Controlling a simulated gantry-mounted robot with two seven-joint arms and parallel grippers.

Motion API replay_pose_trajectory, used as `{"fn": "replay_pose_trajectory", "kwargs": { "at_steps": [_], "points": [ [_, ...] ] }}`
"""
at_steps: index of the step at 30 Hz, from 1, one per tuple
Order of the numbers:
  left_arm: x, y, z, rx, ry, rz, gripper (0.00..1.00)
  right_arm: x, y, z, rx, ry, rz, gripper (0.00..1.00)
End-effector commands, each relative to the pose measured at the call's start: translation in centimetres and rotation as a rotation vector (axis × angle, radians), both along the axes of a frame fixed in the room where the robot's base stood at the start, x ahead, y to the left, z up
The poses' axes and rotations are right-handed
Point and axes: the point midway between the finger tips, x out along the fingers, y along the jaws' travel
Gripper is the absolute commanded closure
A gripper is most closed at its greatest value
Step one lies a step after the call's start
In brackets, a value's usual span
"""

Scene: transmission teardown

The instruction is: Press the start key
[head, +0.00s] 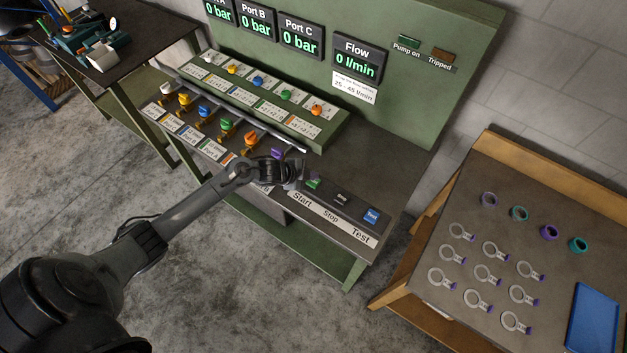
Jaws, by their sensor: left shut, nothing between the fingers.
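The start key is a small green button (313,183) on the front right of the green test bench, above the printed word Start. A stop key (341,199) and a blue Test key (371,215) sit to its right. My left gripper (299,176) is shut and empty, with its tip just left of the start key. I cannot tell whether the tip touches the key. The "Pump on" lamp (409,41) looks dark green, and the flow display (357,62) reads 0 l/min. My right gripper is not in view.
Several coloured knobs (226,124) and levers line the bench left of the gripper; a purple one (278,153) is close to it. A table (480,180) with rings, wrench-like parts and a blue tray (595,320) stands right. Another table (140,25) stands at the back left.

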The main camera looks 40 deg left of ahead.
Motion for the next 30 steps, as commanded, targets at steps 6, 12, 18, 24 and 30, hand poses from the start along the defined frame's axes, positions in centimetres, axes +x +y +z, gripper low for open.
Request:
{"fn": "replay_pose_trajectory", "kwargs": {
  "at_steps": [6,12,18,24,30],
  "points": [
    [0.0,0.0,-0.5,0.000,0.000,0.000,1.00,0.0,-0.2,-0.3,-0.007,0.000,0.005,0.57],
    [0.0,0.0,-0.9,0.001,0.000,-0.001,1.00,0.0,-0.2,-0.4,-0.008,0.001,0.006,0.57],
    [0.0,0.0,-0.8,0.001,0.000,-0.001,1.00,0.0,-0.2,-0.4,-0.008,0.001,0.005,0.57],
    [0.0,0.0,-0.9,0.000,0.000,0.000,1.00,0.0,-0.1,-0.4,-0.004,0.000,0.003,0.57],
    [0.0,0.0,-1.1,0.000,0.000,0.000,1.00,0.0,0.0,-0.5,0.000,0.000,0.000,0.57]
  ]
}}
